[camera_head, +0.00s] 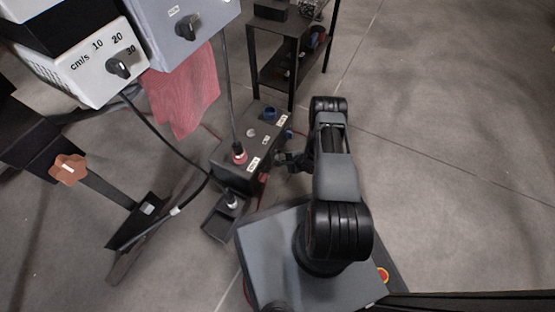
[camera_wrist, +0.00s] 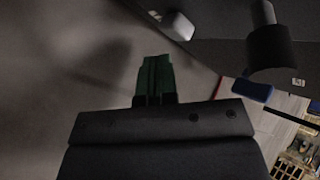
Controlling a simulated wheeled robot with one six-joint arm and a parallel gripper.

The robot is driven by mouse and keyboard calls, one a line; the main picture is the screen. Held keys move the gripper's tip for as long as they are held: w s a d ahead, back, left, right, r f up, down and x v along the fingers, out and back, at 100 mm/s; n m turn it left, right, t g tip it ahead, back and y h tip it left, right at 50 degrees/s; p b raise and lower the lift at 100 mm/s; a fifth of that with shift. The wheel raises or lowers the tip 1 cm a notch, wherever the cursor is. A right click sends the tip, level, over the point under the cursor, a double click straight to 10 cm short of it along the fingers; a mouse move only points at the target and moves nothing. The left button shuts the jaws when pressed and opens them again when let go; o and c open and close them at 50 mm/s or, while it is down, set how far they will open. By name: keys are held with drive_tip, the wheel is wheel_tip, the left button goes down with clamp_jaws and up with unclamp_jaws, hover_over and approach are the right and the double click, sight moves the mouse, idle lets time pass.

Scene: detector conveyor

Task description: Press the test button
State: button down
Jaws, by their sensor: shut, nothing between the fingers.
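A dark control box (camera_head: 225,166) stands left of my arm in the head view. Its top carries a red-ringed fitting with a cable (camera_head: 239,154), a pale round button (camera_head: 251,132), a blue round part (camera_head: 269,113) and small white labels too small to read. I cannot tell which part is the test button. My gripper (camera_head: 283,160) is beside the right side of the box; I cannot tell if it touches. In the wrist view my gripper's green fingers (camera_wrist: 155,76) are shut and empty. A pale block-like part (camera_wrist: 179,25) and a black cylinder (camera_wrist: 268,47) show beyond them.
A white speed unit with a black knob (camera_head: 119,68) and a grey unit (camera_head: 188,26) hang at upper left. A red cloth (camera_head: 184,95) and black cables hang near the box. A dark table (camera_head: 276,70) stands behind. The floor at right is clear.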

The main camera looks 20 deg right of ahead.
drive_tip(key=shift+w+a, duration=0.1)
drive_tip(key=shift+w+a, duration=0.15)
drive_tip(key=shift+w+a, duration=0.55)
idle(1.2)
drive_tip(key=shift+s, duration=0.15)
drive_tip(key=shift+s+d+r, duration=0.1)
drive_tip(key=shift+s+d, duration=0.25)
drive_tip(key=shift+s, duration=0.2)
drive_tip(key=shift+s+d, duration=0.15)
drive_tip(key=shift+d, duration=0.15)
drive_tip(key=shift+s+d, duration=0.15)
drive_tip(key=shift+d, duration=0.05)
drive_tip(key=shift+s+d, duration=1.55)
drive_tip(key=shift+s, duration=0.1)
